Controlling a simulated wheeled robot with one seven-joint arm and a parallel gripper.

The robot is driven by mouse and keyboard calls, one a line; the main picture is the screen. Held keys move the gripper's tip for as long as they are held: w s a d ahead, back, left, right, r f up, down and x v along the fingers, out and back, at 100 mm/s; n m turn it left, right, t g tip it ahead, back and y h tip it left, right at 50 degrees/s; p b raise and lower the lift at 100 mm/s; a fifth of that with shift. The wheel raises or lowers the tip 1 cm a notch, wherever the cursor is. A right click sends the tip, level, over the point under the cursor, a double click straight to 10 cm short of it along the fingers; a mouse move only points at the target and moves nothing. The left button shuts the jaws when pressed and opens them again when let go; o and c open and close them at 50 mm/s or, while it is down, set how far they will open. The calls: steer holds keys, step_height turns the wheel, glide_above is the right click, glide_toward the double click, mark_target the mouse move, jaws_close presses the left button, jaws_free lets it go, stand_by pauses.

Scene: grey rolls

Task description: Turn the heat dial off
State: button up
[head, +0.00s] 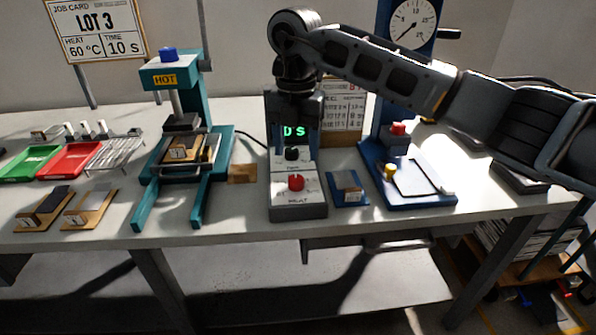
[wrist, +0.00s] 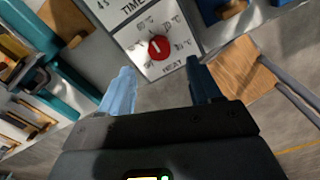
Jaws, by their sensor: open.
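The heat dial is a red knob (head: 296,182) on the front of a white-and-grey control box (head: 298,207). In the wrist view the red dial (wrist: 158,47) carries a white pointer mark, and small printed markings surround it, too blurred to read surely. In the wrist view my gripper (wrist: 160,82) is open and empty. The dial shows beyond the gap between its fingertips, and nothing touches it.
A black knob (head: 292,154) sits behind the red dial on the same box. A teal HOT press (head: 196,205) stands left. A small blue tray (head: 337,202) and a blue gauge stand (head: 420,203) stand right. The table's front edge is close to the box.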

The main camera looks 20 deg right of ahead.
mark_target(296, 178)
step_height(296, 178, down, 7)
steer(key=shift+r, duration=0.1)
steer(key=shift+c, duration=0.2)
steer(key=c, duration=1)
